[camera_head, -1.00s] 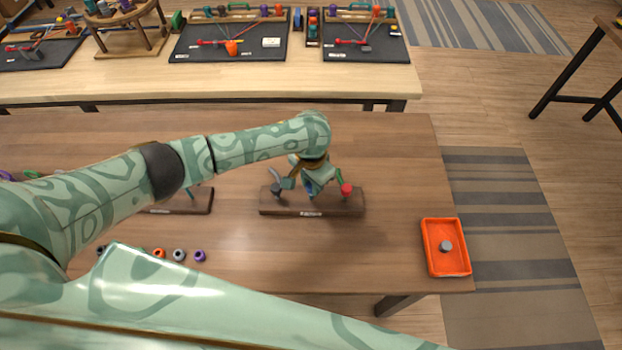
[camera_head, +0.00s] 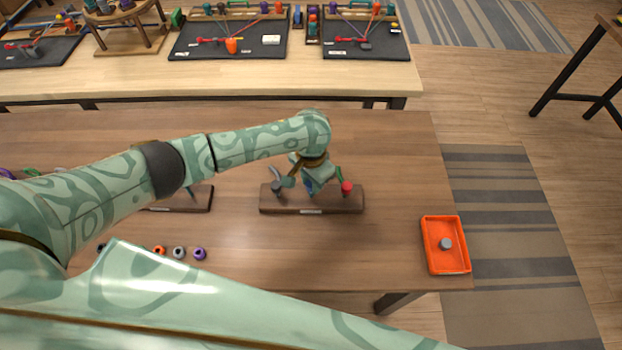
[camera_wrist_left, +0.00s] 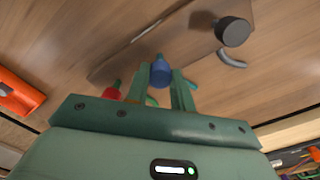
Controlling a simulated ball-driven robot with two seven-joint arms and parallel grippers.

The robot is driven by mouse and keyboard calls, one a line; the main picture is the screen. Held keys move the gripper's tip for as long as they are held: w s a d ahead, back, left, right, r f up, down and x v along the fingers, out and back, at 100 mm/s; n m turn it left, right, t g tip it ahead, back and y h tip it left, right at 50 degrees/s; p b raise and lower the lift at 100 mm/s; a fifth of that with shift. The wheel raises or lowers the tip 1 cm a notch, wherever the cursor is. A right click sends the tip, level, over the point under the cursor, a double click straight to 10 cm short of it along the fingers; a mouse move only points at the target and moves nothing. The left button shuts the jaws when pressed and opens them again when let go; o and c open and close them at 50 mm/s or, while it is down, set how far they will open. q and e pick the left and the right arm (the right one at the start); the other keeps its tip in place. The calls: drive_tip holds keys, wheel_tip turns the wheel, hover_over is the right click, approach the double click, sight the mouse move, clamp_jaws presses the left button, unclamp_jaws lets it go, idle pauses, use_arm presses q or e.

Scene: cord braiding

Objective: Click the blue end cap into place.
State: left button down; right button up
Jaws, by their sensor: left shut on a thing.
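The blue end cap (camera_wrist_left: 160,72) sits between the two fingers of my left gripper (camera_wrist_left: 161,80) in the left wrist view. The gripper is shut on it, over the middle of a dark wooden stand (camera_head: 335,207). In the head view the left gripper (camera_head: 311,187) hides most of the cap, and only a little blue shows. I cannot tell how far the cap is seated. A red cap (camera_head: 347,188) on a green cord stands at the stand's right, and a grey cap (camera_head: 277,187) with a grey cord at its left. My right gripper is not in view.
An orange tray (camera_head: 429,253) holding a grey piece (camera_head: 446,243) lies at the table's right. Several small rings, one purple (camera_head: 199,254), lie in front to the left. Another stand (camera_head: 190,207) is partly behind my arm. The table between stand and tray is clear.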

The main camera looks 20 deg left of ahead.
use_arm(q)
drive_tip(key=shift+f, duration=0.7)
drive_tip(key=c, duration=0.8)
unclamp_jaws()
wheel_tip(320, 180, up, 6)
drive_tip(key=p, duration=0.7)
drive_tip(key=shift+r, duration=0.1)
